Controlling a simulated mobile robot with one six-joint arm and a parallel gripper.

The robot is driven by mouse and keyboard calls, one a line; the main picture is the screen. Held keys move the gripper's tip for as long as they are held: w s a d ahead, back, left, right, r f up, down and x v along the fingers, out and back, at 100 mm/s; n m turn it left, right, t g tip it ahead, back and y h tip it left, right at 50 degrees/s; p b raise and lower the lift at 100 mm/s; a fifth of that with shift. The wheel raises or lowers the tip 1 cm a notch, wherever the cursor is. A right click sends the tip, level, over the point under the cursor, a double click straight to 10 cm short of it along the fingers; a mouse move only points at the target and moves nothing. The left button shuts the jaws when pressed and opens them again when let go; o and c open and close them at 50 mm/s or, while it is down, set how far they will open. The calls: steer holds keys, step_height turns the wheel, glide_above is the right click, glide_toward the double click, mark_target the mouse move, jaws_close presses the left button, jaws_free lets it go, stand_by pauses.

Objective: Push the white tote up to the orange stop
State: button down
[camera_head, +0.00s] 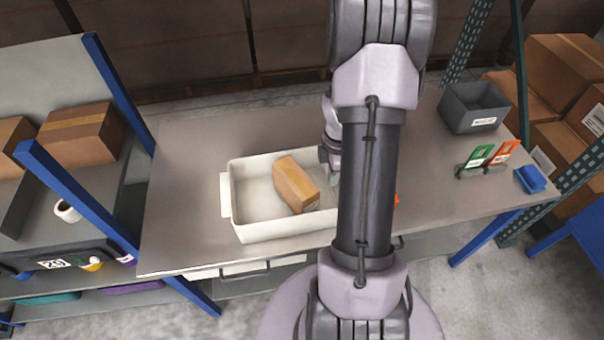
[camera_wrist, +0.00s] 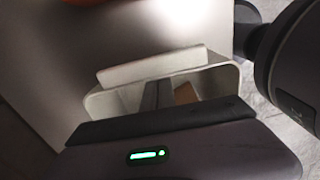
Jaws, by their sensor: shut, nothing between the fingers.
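The white tote (camera_head: 285,226) stands on the grey table, left of my arm, with its right end partly hidden by the arm. A brown cardboard box (camera_head: 295,184) lies inside it. A small bit of orange, likely the orange stop (camera_head: 397,200), shows just right of my arm; the rest is hidden. My gripper (camera_head: 327,160) is at the tote's back right, mostly hidden by the arm. In the wrist view its dark fingers (camera_wrist: 166,95) are shut and empty, over or beside the tote (camera_wrist: 150,68). I cannot tell whether they touch it. An orange patch shows at that view's top edge.
A dark grey bin (camera_head: 474,107) stands at the table's back right. Green and orange cards (camera_head: 490,157) in a holder and a blue object (camera_head: 531,179) are on its right. A blue-framed rack with boxes (camera_head: 80,135) adjoins the left. The table left of the tote is clear.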

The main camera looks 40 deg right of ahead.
steer(key=s+d+p, duration=0.2)
steer(key=s+d, duration=0.3)
steer(key=d, duration=0.3)
steer(key=shift+s+d, duration=0.3)
steer(key=shift+s, duration=0.1)
